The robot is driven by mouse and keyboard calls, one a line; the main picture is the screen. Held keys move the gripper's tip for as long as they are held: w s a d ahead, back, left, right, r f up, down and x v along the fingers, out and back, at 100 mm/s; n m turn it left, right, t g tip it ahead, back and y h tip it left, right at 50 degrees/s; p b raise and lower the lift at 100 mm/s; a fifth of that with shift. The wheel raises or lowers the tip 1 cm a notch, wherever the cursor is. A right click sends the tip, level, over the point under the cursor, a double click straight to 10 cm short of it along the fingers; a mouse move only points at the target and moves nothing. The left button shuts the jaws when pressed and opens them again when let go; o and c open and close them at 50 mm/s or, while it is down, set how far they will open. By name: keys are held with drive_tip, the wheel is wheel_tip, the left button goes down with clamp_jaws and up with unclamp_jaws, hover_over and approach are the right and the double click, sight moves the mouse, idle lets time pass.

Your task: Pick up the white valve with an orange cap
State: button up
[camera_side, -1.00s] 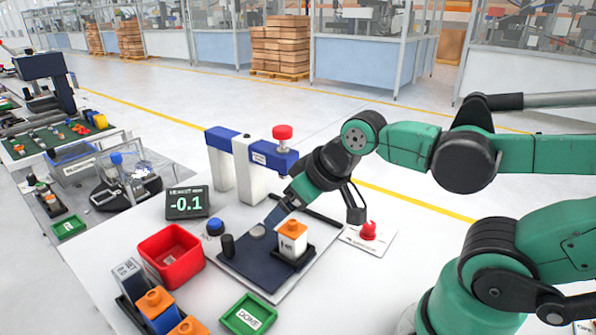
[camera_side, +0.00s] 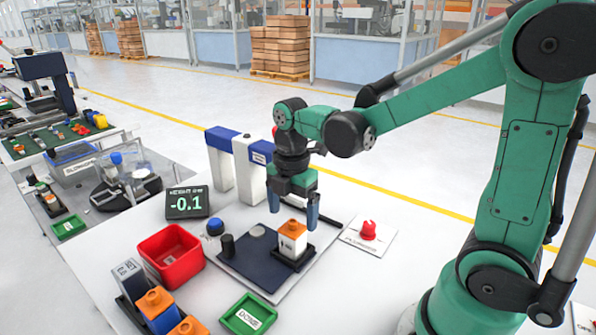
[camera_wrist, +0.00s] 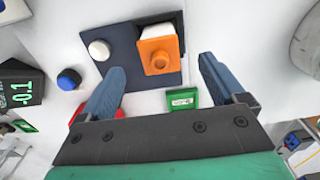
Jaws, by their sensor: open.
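The white valve with an orange cap (camera_side: 293,240) stands upright in a black holder on the dark blue plate (camera_side: 246,262). In the wrist view its orange cap (camera_wrist: 159,56) lies beyond and between my fingertips, with some white body showing behind it. My gripper (camera_side: 292,212) points down just above the valve, its blue fingers spread to either side of the cap. In the wrist view my gripper (camera_wrist: 160,72) is open with nothing between the fingers. In the side view the fingertips reach about cap height, and I cannot tell whether they touch it.
A red bin (camera_side: 170,256), a green DONE tray (camera_side: 248,315) and orange-capped parts (camera_side: 155,302) are at the left and front. A display reading -0.1 (camera_side: 187,202) stands behind the bin. A blue-and-white frame (camera_side: 236,165) rises behind my gripper. A red button (camera_side: 368,231) is to the right.

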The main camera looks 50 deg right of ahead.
sight(293, 222)
drive_tip(key=shift+f, duration=2.5)
clamp_jaws()
